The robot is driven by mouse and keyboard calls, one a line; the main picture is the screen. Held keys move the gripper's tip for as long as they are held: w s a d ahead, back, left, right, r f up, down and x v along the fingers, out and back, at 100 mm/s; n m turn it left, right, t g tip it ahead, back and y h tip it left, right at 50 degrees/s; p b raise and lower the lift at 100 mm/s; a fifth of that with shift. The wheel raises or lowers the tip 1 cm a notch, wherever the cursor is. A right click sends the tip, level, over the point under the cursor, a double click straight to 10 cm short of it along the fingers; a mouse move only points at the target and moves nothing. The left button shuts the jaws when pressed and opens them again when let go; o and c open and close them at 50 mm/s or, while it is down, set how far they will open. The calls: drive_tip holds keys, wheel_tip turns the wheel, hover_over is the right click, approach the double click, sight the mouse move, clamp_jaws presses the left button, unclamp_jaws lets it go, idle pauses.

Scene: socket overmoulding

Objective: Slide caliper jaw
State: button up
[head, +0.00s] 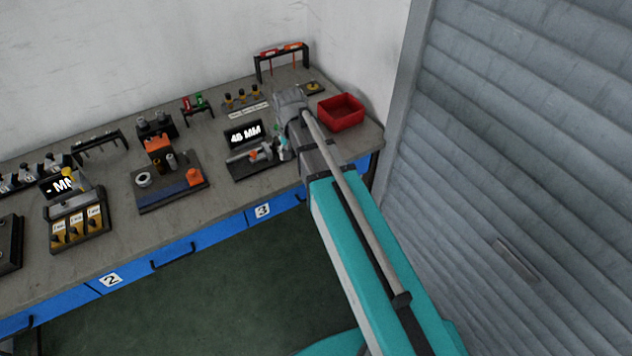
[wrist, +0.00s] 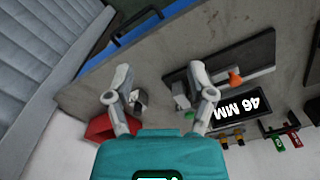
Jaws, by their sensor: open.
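The caliper stand is a dark base plate (head: 241,173) carrying a pale caliper bar with an orange piece (head: 254,154) on it. Its black display (head: 244,133) stands behind the bar and reads 46 MM in the wrist view (wrist: 240,105), where it appears upside down. My gripper (head: 281,143) is over the right end of the stand. In the wrist view my gripper (wrist: 160,78) has its two fingers spread wide. The right finger overlaps the plate's end beside a small grey block (wrist: 181,97). I cannot tell whether a finger touches the caliper jaw. The orange piece (wrist: 236,78) lies outside the fingers.
A red bin (head: 341,112) stands right of my gripper, near the bench's right edge. A fixture with orange parts (head: 172,182) is to the left. Bare bench (head: 226,193) lies in front.

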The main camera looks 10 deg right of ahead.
drive_tip(key=s+d+f+n+b, duration=0.2)
drive_tip(key=s+d, duration=0.2)
drive_tip(key=s, duration=0.5)
drive_tip(key=shift+s+d+f, duration=0.2)
drive_tip(key=shift+d, duration=0.1)
wheel_tip(320, 180, up, 6)
drive_tip(key=m+p, duration=0.5)
drive_tip(key=p, duration=0.1)
hover_over(253, 152)
drive_tip(key=shift+r, duration=0.2)
drive_tip(key=shift+f, duration=0.15)
wheel_tip(253, 152, down, 14)
drive_tip(key=b, duration=1.3)
drive_tip(key=shift+r+b, duration=0.25)
drive_tip(key=shift+b, duration=0.05)
